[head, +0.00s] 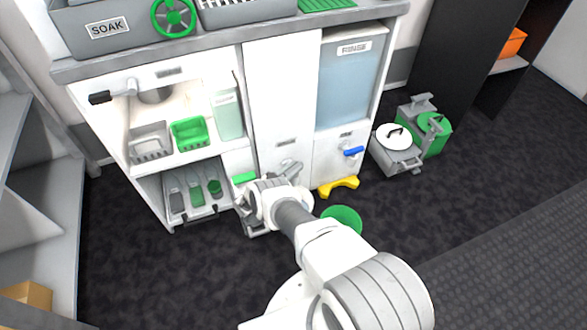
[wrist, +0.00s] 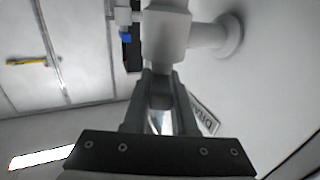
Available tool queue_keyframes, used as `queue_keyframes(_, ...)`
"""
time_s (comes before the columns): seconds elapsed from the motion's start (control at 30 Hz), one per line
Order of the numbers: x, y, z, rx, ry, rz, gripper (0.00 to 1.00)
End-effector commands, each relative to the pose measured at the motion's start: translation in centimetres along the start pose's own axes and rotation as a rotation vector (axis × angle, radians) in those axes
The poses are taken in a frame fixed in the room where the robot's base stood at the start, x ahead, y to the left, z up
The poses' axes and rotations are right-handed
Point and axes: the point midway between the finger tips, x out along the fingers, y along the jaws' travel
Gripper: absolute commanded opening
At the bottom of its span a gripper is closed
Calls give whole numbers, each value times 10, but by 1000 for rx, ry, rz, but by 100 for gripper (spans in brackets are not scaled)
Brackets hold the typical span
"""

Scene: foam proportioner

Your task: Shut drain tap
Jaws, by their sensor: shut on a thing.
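The drain tap (wrist: 166,35) is a pale grey body on a short pipe from the white panel, large in the wrist view. A partly hidden label (wrist: 206,115) reading "DRAI…" is beside it. My gripper (wrist: 160,85) has its two fingers around a grey lever-like part (wrist: 161,101) just below the tap body, and it is shut on it. In the head view, the tap (head: 289,166) shows low on the cabinet's middle panel. My gripper (head: 262,186) is against it there, and my wrist hides most of the fingers. The handle's exact angle is hard to tell.
A blue-handled tap (head: 353,152) sits to the right under the rinse tank (head: 349,85).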

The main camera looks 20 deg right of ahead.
Motion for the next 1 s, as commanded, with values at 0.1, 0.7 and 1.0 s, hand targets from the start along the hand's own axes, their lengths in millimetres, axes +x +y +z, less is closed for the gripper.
queue_keyframes(0.1, 2, -2, -2, 4, 4, 7, 0)
queue_keyframes(0.7, 2, -1, -2, 2, 4, 11, 55)
queue_keyframes(1.0, 0, 0, -1, 0, 2, 11, 55)
